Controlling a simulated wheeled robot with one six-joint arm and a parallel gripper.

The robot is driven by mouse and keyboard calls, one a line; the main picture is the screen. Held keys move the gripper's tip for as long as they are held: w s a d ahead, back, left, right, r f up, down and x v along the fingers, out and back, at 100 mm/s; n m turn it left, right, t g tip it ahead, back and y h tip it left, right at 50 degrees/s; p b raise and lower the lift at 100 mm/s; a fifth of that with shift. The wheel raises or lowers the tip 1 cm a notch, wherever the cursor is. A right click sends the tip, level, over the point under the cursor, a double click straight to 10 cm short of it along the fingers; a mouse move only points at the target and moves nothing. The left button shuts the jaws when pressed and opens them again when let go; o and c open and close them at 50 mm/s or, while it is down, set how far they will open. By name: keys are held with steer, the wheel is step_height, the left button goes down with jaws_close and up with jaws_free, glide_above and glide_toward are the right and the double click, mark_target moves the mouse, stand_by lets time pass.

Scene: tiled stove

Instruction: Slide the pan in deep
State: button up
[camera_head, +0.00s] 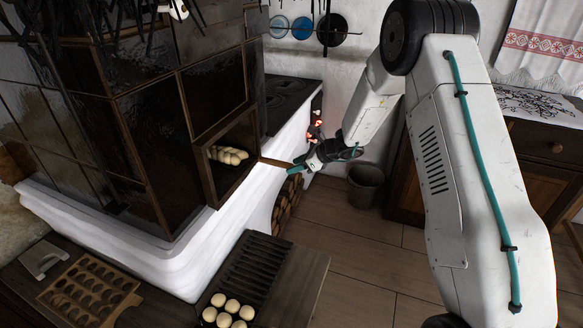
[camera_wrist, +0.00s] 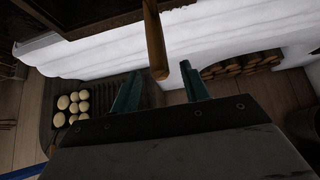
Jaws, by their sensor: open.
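The pan (camera_head: 228,168) sits inside the open oven niche in the dark tiled stove, with pale braided dough on it; most of the pan is hidden. A brown wooden rod (camera_head: 275,162), seemingly its handle, sticks out of the niche to the right. My gripper (camera_head: 297,165) is at the rod's outer end, its teal fingers apart. In the wrist view, the rounded wooden end (camera_wrist: 156,50) shows between the tips of my open gripper (camera_wrist: 160,72). It appears to touch neither finger; I cannot tell how deep it lies between them.
The white stove ledge (camera_head: 215,240) runs below the niche. A slatted bench (camera_head: 300,275) with several pale dough balls (camera_head: 228,312) stands in front. A bucket (camera_head: 365,183) stands on the floor beside a wooden cabinet (camera_head: 520,165). Something glows red (camera_head: 316,128) behind my gripper.

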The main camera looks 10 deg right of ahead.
mark_target(269, 159)
steer(key=shift+w+a+f, duration=0.2)
steer(key=shift+a, duration=0.1)
jaws_close()
steer(key=shift+w+a, duration=0.95)
steer(key=shift+a, duration=0.35)
steer(key=shift+w+a, duration=0.95)
steer(key=shift+a, duration=0.3)
steer(key=shift+w+a, duration=0.95)
steer(key=shift+a, duration=0.35)
jaws_free()
